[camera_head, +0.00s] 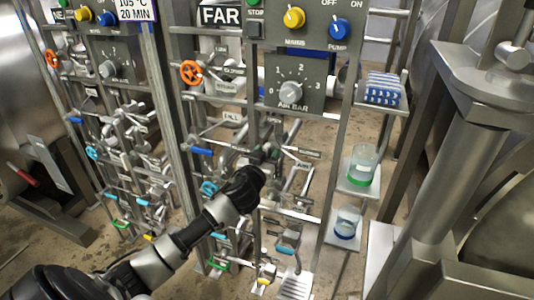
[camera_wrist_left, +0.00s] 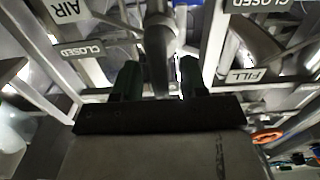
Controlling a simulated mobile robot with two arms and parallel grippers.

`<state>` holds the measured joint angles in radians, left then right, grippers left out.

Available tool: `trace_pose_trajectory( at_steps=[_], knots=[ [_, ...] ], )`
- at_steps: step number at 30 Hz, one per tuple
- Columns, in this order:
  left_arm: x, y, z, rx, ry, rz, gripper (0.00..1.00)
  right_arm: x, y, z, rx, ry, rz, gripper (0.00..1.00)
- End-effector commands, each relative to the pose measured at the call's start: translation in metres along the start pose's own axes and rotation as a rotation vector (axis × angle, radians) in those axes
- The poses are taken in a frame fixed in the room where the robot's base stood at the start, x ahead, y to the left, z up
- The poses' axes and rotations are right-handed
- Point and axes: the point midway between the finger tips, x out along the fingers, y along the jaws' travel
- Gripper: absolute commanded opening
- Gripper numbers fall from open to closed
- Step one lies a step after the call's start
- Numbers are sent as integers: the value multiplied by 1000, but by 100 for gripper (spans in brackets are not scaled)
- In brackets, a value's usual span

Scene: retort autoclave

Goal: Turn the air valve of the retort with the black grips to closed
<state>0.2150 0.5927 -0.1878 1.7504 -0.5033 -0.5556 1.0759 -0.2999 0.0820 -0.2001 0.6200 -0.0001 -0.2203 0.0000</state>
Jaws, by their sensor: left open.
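My left gripper (camera_head: 266,156) reaches into the pipework of the middle panel in the head view, below the dial panel (camera_head: 293,82). In the left wrist view its two dark fingers (camera_wrist_left: 158,70) are apart, with a grey bar (camera_wrist_left: 158,42) showing between them; I cannot tell whether they touch it. An AIR label (camera_wrist_left: 76,10) and a CLOSED label (camera_wrist_left: 80,50) are to the left of the fingers. I cannot make out black grips or the air valve's handle clearly; the gripper and pipes hide much there. My right gripper is not seen.
A FILL label (camera_wrist_left: 242,76) is right of the fingers. An orange handwheel (camera_head: 191,73) and a blue lever (camera_head: 201,151) are near the arm. Beakers (camera_head: 363,163) stand on shelves at right. Posts and pipes crowd the space; a similar panel is at left.

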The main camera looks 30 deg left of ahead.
Motion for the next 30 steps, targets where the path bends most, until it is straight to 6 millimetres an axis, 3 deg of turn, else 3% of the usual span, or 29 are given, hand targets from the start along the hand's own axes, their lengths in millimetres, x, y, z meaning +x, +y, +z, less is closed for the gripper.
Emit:
trace_pose_trajectory(
  at_steps=[10, 18, 30],
  knots=[
    [4, 0, 0, 1, 0, 0, 43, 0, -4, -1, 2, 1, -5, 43],
    [4, 0, 0, 1, -1, 0, 1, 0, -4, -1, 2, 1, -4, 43],
    [4, 0, 0, 54, -1, 0, 0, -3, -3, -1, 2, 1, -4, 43]
  ],
)
